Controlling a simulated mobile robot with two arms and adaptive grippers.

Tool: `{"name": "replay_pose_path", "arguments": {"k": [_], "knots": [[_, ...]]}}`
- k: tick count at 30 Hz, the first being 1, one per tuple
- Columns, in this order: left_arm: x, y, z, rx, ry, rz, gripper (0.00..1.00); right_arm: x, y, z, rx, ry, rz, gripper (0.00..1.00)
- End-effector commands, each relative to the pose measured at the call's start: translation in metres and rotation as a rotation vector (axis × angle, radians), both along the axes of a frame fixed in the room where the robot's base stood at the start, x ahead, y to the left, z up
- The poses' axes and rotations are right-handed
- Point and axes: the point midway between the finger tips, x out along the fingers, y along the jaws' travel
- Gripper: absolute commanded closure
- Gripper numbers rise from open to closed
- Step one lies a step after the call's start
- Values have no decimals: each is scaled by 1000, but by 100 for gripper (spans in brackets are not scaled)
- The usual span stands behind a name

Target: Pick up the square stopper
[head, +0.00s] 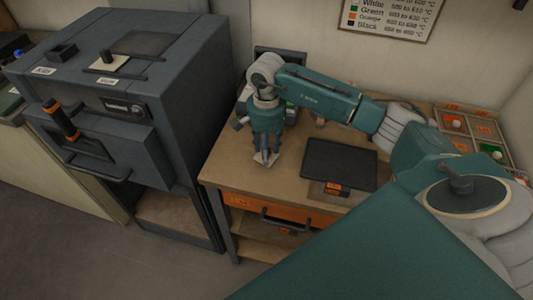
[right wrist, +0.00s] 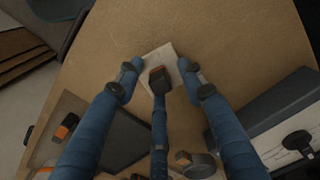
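My right gripper (head: 265,152) points straight down over the workbench, its fingers spread. In the right wrist view its fingertips (right wrist: 160,72) are around a small pale square piece (right wrist: 160,52), also visible in the head view (head: 266,158). The fingertips are very close to its edges; I cannot tell whether they touch it. The middle finger hides part of it, and I cannot tell whether it is the square stopper. On top of the grey kiln (head: 180,75), a light square plate (head: 119,65) with a dark knob sits behind a white label. My left gripper is not in view.
A dark flat slab (head: 340,163) lies on the workbench (head: 230,165) to the right of my right gripper. Compartments with coloured pieces (head: 483,130) are at the right. In the right wrist view a grey box (right wrist: 268,108) stands close by. A dark block (head: 62,52) is on the kiln.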

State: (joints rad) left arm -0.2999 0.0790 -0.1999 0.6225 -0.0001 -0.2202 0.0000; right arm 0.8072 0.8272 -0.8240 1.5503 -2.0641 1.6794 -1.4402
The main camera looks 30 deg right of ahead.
Motion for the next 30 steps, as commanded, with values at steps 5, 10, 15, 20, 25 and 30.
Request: {"name": "replay_pose_path", "arguments": {"k": [5,10,15,20,25,30], "knots": [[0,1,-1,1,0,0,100,0,0,0,0,-1,0,75],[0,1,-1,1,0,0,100,0,0,0,0,-1,0,100],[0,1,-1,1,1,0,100,0,0,1,0,-1,0,100],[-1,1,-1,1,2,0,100,1,0,2,1,-2,0,100],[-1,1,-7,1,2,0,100,2,0,13,0,-4,1,100],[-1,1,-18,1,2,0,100,3,0,43,1,-8,0,100]]}}
